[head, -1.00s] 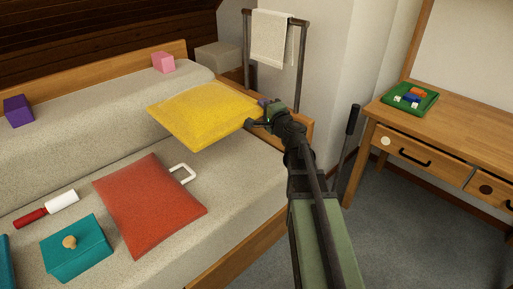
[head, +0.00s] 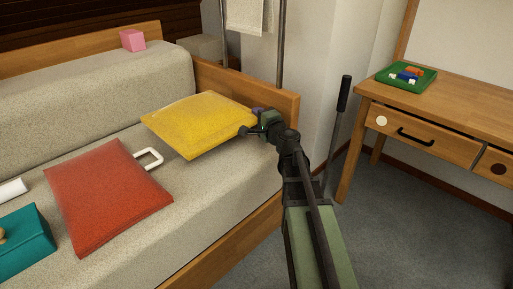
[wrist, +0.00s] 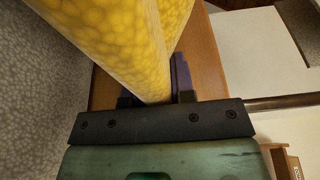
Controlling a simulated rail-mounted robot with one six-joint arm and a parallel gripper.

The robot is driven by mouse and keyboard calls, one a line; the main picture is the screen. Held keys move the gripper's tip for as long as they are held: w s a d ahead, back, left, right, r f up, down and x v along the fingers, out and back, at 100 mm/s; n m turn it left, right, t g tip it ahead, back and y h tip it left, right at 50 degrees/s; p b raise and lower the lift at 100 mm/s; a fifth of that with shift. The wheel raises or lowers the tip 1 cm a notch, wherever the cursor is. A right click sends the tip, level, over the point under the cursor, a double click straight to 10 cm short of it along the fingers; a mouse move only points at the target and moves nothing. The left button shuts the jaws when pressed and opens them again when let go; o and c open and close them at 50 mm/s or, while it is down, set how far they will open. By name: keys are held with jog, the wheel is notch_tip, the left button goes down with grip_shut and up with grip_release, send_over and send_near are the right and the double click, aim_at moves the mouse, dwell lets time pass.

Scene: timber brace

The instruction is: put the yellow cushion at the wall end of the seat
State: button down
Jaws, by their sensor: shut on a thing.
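The yellow cushion (head: 196,124) is held at its right corner by my gripper (head: 254,128) in the head view. In the wrist view, my gripper (wrist: 156,90) is shut on the yellow cushion (wrist: 125,40), whose fabric bulges up between the jaws. The cushion appears above the grey seat (head: 215,175), near its end by the wooden armrest (head: 255,92). The head view does not clearly show whether its far edge touches the seat or backrest.
A teal box (head: 25,245) is at lower left. A pink cube (head: 132,40) sits on the backrest. A wooden desk (head: 465,110) stands at right.

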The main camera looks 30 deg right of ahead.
jog(key=shift+f, duration=0.4)
notch_tip(320, 180, down, 5)
jog(key=b, duration=0.4)
jog(key=shift+r, duration=0.5)
jog(key=shift+f, duration=0.2)
jog(key=c, duration=1)
grip_release()
jog(key=shift+o, duration=0.2)
jog(key=shift+r, duration=0.25)
jog(key=s, duration=1.2)
jog(key=shift+d, duration=0.4)
